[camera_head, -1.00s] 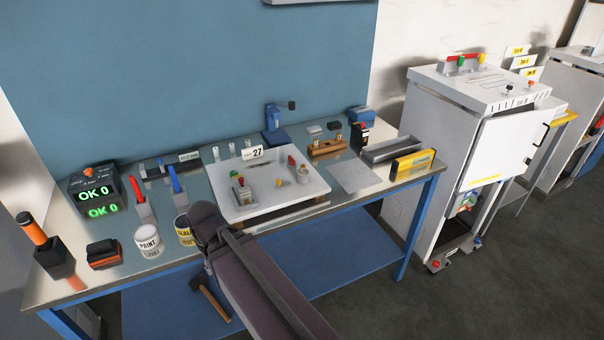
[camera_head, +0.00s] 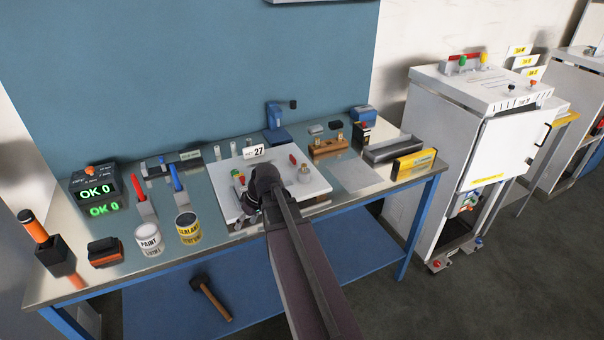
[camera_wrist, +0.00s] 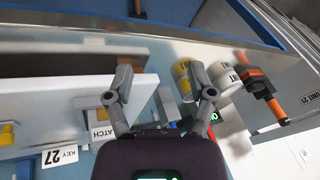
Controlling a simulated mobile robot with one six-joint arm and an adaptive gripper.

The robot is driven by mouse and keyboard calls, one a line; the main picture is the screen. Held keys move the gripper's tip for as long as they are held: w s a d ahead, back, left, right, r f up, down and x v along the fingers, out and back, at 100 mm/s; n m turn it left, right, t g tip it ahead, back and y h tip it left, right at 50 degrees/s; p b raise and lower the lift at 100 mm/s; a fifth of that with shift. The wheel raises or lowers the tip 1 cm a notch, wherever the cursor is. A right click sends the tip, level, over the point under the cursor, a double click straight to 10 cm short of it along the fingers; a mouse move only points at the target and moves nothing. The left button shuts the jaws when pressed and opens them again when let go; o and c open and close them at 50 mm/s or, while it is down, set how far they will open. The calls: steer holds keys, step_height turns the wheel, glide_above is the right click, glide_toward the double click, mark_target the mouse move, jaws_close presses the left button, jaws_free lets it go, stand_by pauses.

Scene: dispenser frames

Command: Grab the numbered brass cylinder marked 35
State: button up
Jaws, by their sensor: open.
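I cannot read a 35 on anything. Small brass-coloured pieces (camera_head: 340,137) stand in a brown wooden block (camera_head: 327,150) at the back right of the bench in the head view. They are too small to identify. My gripper (camera_wrist: 163,93) is open and empty in the wrist view, its fingers apart beside the white board's edge. In the head view my gripper (camera_head: 250,207) is at the front left of the white board (camera_head: 312,181), partly hidden by my arm, well left of the wooden block.
A grey tray (camera_head: 392,150) and a yellow box (camera_head: 413,164) are at the right. A white cabinet (camera_head: 495,150) stands beyond the bench.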

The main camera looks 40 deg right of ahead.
steer(key=w+d+r+n+t+y, duration=0.1)
steer(key=d+r+t, duration=0.1)
steer(key=d, duration=0.7)
steer(key=w+d+r+t, duration=0.2)
steer(key=d, duration=0.7)
steer(key=n+t, duration=0.1)
steer(key=t, duration=0.4)
glide_toward(305, 165)
steer(key=s, duration=0.1)
steer(key=s+d+r, duration=0.1)
steer(key=shift+s+r+h, duration=0.2)
steer(key=shift+s+h, duration=0.1)
steer(key=b+x, duration=0.4)
steer(key=x, duration=0.3)
steer(key=shift+w+a+f, duration=0.1)
steer(key=shift+w+f, duration=0.1)
steer(key=shift+f, duration=0.1)
steer(key=shift+w+a+f, duration=0.1)
steer(key=shift+w+a, duration=0.1)
steer(key=shift+w, duration=0.25)
steer(key=shift+b, duration=0.3)
steer(key=shift+b+x, duration=1.05)
steer(key=shift+x, duration=1.6)
